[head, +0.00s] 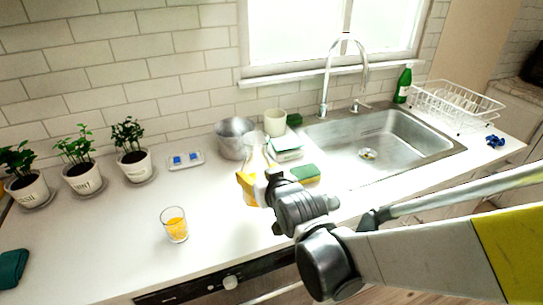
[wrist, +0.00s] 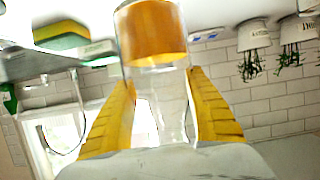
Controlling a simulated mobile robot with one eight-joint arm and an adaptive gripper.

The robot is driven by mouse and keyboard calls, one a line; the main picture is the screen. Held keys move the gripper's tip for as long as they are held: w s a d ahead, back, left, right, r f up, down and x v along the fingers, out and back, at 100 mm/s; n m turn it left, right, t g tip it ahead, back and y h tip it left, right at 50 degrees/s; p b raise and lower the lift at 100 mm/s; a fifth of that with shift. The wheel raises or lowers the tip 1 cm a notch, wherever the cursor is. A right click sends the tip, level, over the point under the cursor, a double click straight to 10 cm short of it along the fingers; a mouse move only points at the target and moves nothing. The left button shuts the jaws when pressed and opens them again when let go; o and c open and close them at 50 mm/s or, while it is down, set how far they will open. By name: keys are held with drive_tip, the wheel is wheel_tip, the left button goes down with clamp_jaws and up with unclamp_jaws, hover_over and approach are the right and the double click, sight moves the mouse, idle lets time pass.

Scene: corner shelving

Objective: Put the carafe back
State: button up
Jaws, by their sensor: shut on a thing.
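The carafe is clear glass with orange liquid inside. It fills the upper middle of the wrist view (wrist: 155,35), which is upside down. My gripper's yellow fingers (wrist: 160,85) are shut on the carafe, one on each side of its clear narrower part. In the head view the clear upper part of the carafe (head: 260,158) shows above my gripper (head: 252,187), over the counter left of the sink. My gripper and arm hide much of its lower part, and I cannot tell whether its base touches the counter.
A glass of orange juice (head: 174,225) stands on the counter (head: 110,240) front left. A metal pot (head: 235,138), a pale cup (head: 274,122) and a sponge (head: 305,173) are close to the gripper. The sink (head: 385,145) is right.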

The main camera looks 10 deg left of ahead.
drive_tip(key=shift+a+f+b, duration=0.15)
drive_tip(key=shift+a+f, duration=0.2)
drive_tip(key=shift+a, duration=0.25)
drive_tip(key=shift+a+f+b, duration=0.15)
drive_tip(key=shift+a+f, duration=0.2)
drive_tip(key=shift+a, duration=0.2)
drive_tip(key=shift+f+b, duration=1.1)
drive_tip(key=shift+f, duration=0.9)
drive_tip(key=shift+d+r, duration=0.1)
drive_tip(key=o, duration=1.3)
drive_tip(key=shift+o, duration=0.2)
